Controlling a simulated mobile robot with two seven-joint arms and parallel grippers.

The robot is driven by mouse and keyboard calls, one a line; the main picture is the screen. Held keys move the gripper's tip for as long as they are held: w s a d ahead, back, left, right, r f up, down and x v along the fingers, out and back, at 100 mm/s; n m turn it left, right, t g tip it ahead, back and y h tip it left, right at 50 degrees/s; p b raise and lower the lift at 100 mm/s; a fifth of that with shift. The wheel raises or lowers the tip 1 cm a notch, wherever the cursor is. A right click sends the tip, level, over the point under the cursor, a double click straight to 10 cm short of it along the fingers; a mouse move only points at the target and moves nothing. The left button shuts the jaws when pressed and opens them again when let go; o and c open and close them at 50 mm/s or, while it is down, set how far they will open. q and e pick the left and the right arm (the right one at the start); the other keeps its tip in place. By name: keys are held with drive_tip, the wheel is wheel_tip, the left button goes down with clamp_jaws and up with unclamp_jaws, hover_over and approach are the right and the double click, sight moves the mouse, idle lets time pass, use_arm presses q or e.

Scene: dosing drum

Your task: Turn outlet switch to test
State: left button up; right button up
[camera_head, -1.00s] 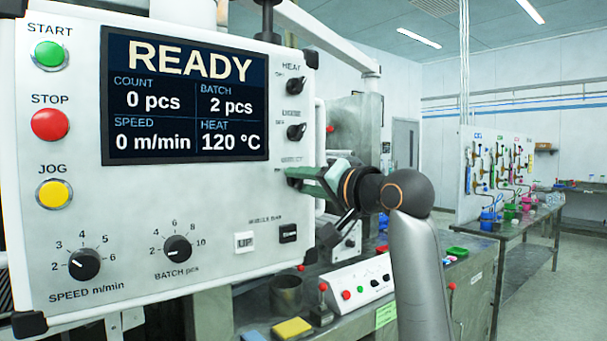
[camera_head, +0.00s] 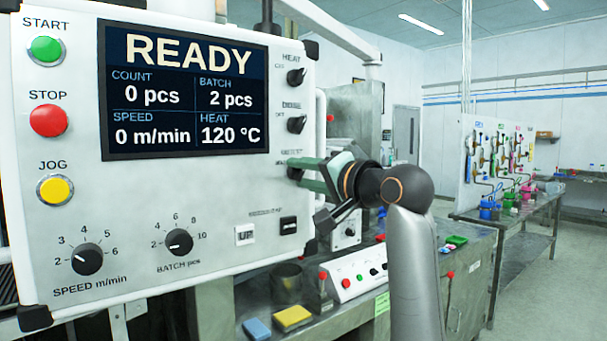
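The white control panel (camera_head: 200,205) fills the left of the view. Its right edge has a column of black rotary switches: the HEAT switch (camera_head: 296,76) on top and a second switch (camera_head: 296,124) below, with a label too blurred to read. A third label lies lower, also unreadable. My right gripper (camera_head: 297,172), with green fingers, is at the spot under that label, at the panel face. The fingers largely cover the switch there, so its setting is hidden. I cannot tell whether they grip it. My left gripper is not in view.
The display (camera_head: 187,95) reads READY. The START (camera_head: 46,50), STOP (camera_head: 48,120) and JOG (camera_head: 55,190) buttons are at left. Below the gripper are a black rocker (camera_head: 288,226) and UP button (camera_head: 244,236). A bench with a small button box (camera_head: 355,275) stands behind.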

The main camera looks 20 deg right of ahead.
drive_tip(key=o, duration=0.4)
drive_tip(key=shift+s, duration=0.1)
drive_tip(key=b+v, duration=0.3)
drive_tip(key=v, duration=0.9)
drive_tip(key=shift+s, duration=0.15)
